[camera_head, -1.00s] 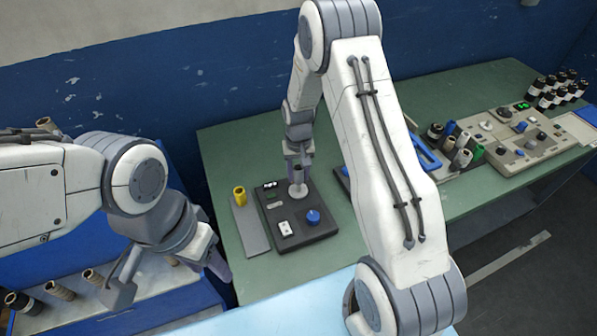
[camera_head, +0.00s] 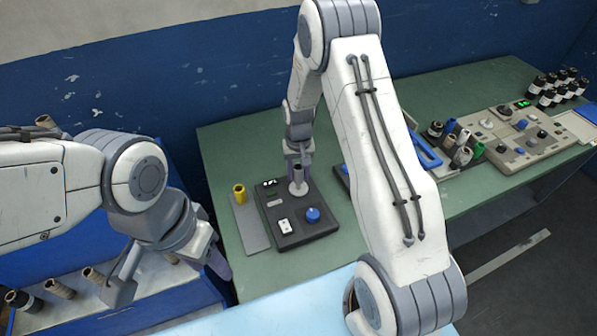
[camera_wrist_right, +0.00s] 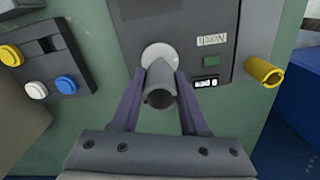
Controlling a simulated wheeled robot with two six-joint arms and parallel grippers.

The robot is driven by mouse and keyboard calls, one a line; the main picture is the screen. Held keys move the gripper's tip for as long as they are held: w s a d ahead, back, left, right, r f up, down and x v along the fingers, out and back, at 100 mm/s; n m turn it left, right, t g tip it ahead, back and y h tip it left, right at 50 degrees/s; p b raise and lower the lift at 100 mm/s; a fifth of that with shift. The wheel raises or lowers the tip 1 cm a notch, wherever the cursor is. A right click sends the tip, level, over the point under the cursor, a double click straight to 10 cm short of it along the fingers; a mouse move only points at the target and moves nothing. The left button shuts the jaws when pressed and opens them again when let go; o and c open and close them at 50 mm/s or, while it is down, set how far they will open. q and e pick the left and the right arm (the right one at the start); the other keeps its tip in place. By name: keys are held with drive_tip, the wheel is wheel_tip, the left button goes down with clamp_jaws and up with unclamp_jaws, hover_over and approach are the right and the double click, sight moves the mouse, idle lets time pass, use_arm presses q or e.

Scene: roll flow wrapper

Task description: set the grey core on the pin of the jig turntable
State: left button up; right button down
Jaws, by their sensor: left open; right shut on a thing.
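The grey core (camera_wrist_right: 160,92) is an open-ended tube, held between the two fingers of my right gripper (camera_wrist_right: 158,100). In the head view my right gripper (camera_head: 298,165) is over the jig turntable (camera_head: 298,189), a pale round disc on a dark panel. The core stands roughly upright over the disc (camera_wrist_right: 161,55) in the right wrist view. The pin is hidden, and I cannot tell whether the core touches the disc. My left gripper (camera_head: 170,275) is open and empty at the lower left, above a rack of spools.
The dark panel (camera_head: 318,232) carries a small display, a white switch and a blue knob (camera_head: 313,214). Several spools and a control box (camera_head: 525,140) are at the right. Green tabletop is clear behind the panel.

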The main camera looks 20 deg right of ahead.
drive_tip(key=shift+f, duration=0.3)
idle(0.4)
drive_tip(key=shift+f+b, duration=0.4)
drive_tip(key=shift+f, duration=0.25)
drive_tip(key=shift+f+b, duration=0.75)
drive_tip(key=shift+f, duration=0.05)
drive_tip(key=shift+f, duration=0.15)
idle(0.5)
drive_tip(key=shift+c, duration=1.7)
unclamp_jaws()
drive_tip(key=shift+o, duration=0.3)
